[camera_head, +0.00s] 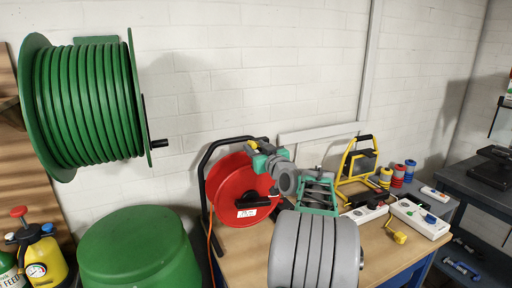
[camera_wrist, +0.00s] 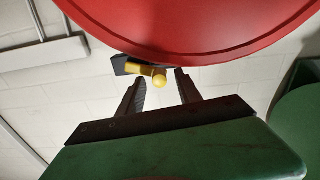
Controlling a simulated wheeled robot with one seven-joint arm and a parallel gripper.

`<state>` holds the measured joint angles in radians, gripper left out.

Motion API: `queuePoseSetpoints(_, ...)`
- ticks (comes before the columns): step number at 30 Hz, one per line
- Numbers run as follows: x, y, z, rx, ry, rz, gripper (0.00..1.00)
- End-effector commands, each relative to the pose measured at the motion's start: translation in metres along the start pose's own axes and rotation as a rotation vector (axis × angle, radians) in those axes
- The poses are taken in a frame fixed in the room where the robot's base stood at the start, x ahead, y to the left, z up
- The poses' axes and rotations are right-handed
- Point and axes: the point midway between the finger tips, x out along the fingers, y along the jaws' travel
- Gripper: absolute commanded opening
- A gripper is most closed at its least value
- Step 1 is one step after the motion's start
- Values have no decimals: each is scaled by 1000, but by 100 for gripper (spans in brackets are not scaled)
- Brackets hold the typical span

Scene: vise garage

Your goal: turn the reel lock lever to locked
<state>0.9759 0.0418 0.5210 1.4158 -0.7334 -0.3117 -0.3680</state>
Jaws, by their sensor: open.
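The red cable reel (camera_head: 232,186) stands in a black tube frame on the workbench. In the wrist view the reel's red disc (camera_wrist: 200,30) fills the top. The yellow lock lever (camera_wrist: 143,69) with a round knob sits on a black mount (camera_wrist: 120,65) by the disc's rim. My gripper (camera_wrist: 160,78) is open. Its two dark fingers point toward the lever, and the knob shows between the fingertips; I cannot tell how deep it lies between them. In the head view my gripper (camera_head: 264,158) is at the reel's upper right, and the lever is mostly hidden there.
A green hose reel (camera_head: 90,100) hangs on the wall at left. A green drum (camera_head: 138,250) stands below it. A yellow work light (camera_head: 357,165), power strips (camera_head: 420,217) and several small spools (camera_head: 398,176) are on the bench (camera_head: 250,265) at right. An orange cord hangs from the reel.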

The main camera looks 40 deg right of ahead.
Motion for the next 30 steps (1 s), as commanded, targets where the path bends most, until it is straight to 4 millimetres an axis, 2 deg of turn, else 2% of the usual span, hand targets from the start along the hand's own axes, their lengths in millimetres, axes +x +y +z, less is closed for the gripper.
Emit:
queuePoseSetpoints(3,0,0,0,0,0,1,41)
queuePoseSetpoints(18,-1,1,1,0,-1,1,0)
queuePoseSetpoints(30,-1,1,1,4,-1,1,0)
